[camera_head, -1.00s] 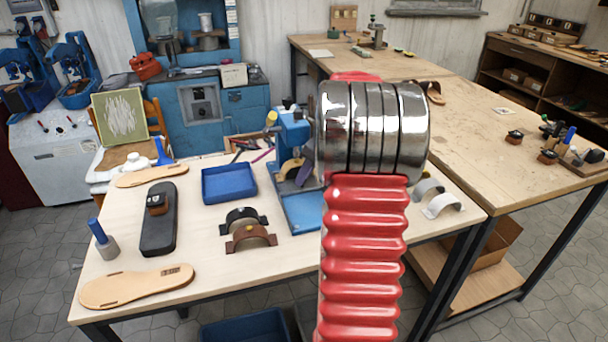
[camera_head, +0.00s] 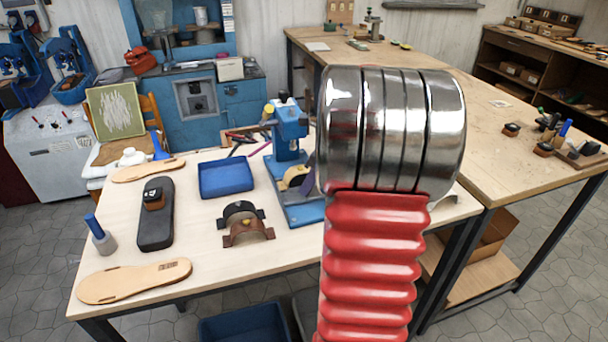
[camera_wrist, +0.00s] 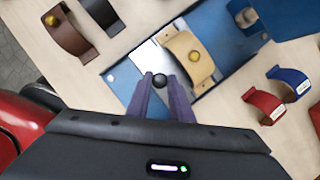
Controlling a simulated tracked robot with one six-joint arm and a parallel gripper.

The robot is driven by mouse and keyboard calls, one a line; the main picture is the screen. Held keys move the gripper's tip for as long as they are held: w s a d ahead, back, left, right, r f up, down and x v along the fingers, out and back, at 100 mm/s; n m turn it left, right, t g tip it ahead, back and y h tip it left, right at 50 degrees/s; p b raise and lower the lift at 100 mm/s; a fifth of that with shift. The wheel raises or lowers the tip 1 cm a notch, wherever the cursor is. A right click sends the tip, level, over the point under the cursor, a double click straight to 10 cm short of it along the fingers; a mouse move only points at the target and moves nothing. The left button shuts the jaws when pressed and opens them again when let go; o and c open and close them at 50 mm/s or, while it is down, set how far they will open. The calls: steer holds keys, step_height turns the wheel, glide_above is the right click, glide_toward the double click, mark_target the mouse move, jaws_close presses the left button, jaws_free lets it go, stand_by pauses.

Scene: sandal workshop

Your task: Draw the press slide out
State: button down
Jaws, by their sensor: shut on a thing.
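The blue press (camera_head: 289,130) stands on the light worktable, with its flat blue base reaching toward the front. In the wrist view its slide is a pale metal plate (camera_wrist: 148,58) on the blue base (camera_wrist: 122,78). A round black knob (camera_wrist: 159,80) is at the slide's near end. My gripper (camera_wrist: 160,88) has its purple fingers shut on this knob. In the head view my arm hides the right side of the press base.
A blue tray (camera_head: 226,179), brown and black straps (camera_head: 247,234), a dark sole form (camera_head: 156,228) and tan soles (camera_head: 134,282) lie left of the press. Red (camera_wrist: 264,106) and blue (camera_wrist: 288,83) straps lie beside the base in the wrist view. Table between is clear.

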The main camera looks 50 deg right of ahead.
steer(key=s+a, duration=0.1)
steer(key=s, duration=0.2)
steer(key=s+a, duration=0.1)
steer(key=s, duration=0.1)
steer(key=shift+a, duration=0.3)
steer(key=c, duration=1.6)
jaws_free()
steer(key=shift+r, duration=0.1)
steer(key=v, duration=1.3)
steer(key=shift+s+r, duration=0.25)
